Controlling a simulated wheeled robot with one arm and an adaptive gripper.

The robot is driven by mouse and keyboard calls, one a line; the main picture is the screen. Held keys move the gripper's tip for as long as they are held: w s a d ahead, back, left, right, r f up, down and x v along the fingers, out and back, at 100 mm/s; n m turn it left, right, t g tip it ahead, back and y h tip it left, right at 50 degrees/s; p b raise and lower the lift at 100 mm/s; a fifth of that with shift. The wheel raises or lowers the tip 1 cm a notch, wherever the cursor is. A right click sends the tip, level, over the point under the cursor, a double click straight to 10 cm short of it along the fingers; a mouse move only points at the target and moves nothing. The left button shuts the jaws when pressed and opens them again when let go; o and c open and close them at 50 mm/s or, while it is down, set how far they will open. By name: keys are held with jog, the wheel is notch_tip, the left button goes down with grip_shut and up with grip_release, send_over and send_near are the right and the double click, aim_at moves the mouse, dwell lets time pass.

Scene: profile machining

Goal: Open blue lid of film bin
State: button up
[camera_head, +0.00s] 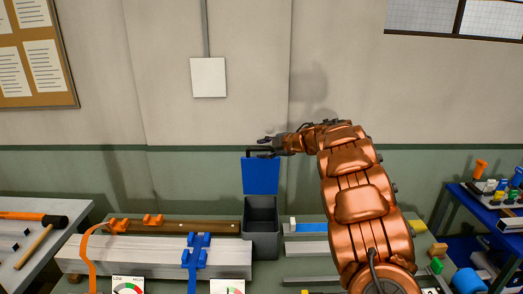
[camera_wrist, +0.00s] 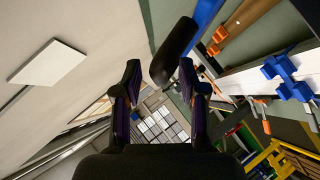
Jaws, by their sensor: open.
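The film bin (camera_head: 262,240) is a grey box on the bench, with its dark inside showing from above. Its blue lid (camera_head: 261,176) stands upright at the bin's back edge, so the bin is open. A dark handle (camera_head: 250,152) is at the lid's top edge. My gripper (camera_head: 264,147) is open beside this top edge, coming from the right. In the wrist view my two fingers (camera_wrist: 159,75) are apart, and the black handle (camera_wrist: 175,50) shows just beyond and between their tips. A strip of the blue lid (camera_wrist: 207,12) shows behind it. Whether a finger touches the handle is unclear.
Pale profiles (camera_head: 160,256) with blue clamps (camera_head: 195,250) lie left of the bin. More profiles (camera_head: 305,247) lie right of it, under my arm. A blue shelf (camera_head: 485,212) with small parts stands far right. The wall is close behind the lid.

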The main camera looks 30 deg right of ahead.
jog(key=v, duration=1.1)
jog(key=shift+f, duration=0.1)
jog(key=shift+w, duration=0.1)
